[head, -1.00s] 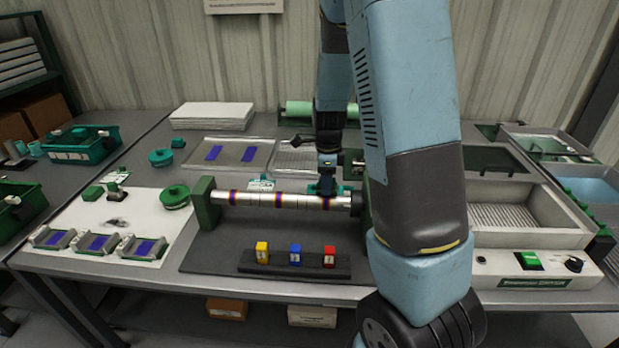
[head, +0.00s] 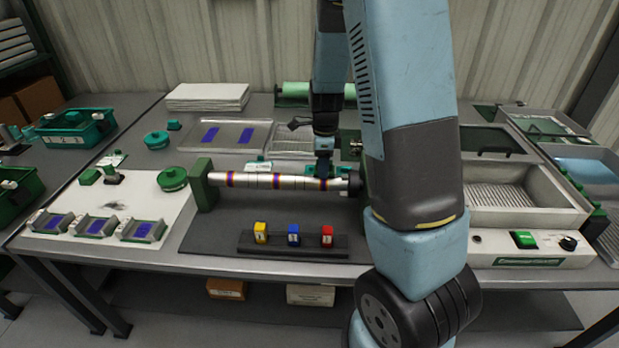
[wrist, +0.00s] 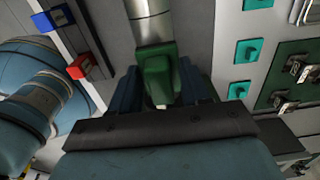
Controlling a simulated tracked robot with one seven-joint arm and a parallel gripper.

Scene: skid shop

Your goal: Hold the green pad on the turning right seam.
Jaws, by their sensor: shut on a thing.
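The left seam (head: 230,179) and middle seam (head: 277,181) show clearly. The right seam (head: 325,184) is partly hidden by my gripper (head: 323,172), which stands over the tube's right part. In the wrist view my gripper (wrist: 158,92) is shut on the green pad (wrist: 158,75). The pad's far end meets the silver tube (wrist: 150,22) in the picture; whether it presses on the seam I cannot tell.
A dark rack with yellow (head: 260,232), blue (head: 293,234) and red (head: 327,236) blocks stands in front of the tube. Trays with purple plates lie behind and at left. A grey machine (head: 525,200) is at right. My arm hides the bench's right middle.

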